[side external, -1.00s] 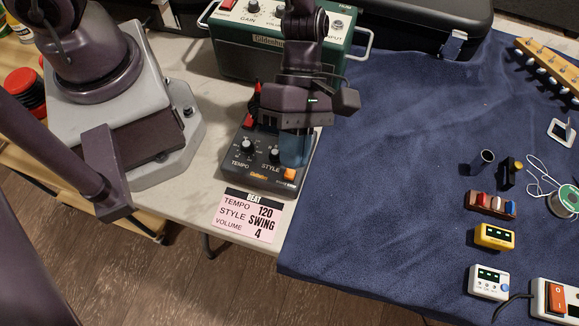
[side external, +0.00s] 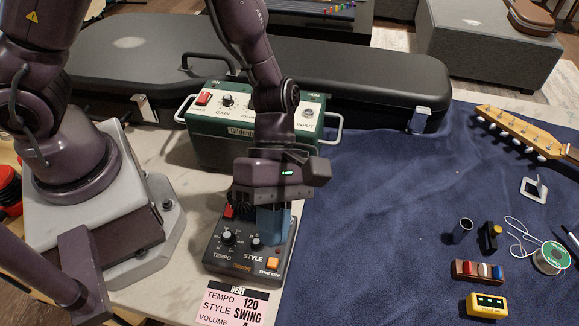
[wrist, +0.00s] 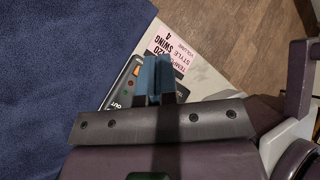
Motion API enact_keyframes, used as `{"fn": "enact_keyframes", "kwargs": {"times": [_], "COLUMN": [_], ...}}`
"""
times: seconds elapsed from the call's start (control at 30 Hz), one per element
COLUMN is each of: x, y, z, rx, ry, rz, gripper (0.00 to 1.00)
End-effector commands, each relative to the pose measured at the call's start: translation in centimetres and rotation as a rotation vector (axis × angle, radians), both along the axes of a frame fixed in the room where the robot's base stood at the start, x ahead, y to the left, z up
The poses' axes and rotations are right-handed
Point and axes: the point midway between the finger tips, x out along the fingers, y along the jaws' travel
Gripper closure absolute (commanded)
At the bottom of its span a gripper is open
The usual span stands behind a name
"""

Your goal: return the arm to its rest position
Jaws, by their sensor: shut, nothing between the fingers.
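My gripper (side external: 268,222) has blue fingers close together and empty. In the side view it points down over the dark rhythm box (side external: 215,258), hiding part of its top near the STYLE knob. I cannot tell whether the fingertips touch the box. In the wrist view the blue fingers (wrist: 155,72) lie side by side, with the edge of the box (wrist: 122,88) partly hidden behind them. My arm reaches down to the box from above.
A pink settings card (side external: 232,307) lies in front of the box. A green amplifier (side external: 210,140) and black case (side external: 380,85) stand behind. The blue cloth (side external: 380,220) is clear in its middle. A guitar neck (side external: 520,130), yellow tuner (side external: 487,305) and solder spool (side external: 550,258) lie right.

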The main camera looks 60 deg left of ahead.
Motion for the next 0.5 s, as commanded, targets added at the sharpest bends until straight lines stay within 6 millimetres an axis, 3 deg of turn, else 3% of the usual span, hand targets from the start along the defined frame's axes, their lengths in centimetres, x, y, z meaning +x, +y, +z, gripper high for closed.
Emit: {"fn": "enact_keyframes", "kwargs": {"times": [0.17, 0.5], "x": [-1.4, -0.1], "y": [1.7, 8.4], "z": [0.1, 6.7], "rx": [-0.068, -0.142], "ry": [-0.151, -0.675], "rz": [-0.303, -0.984], "gripper": [1.00, 1.00]}}
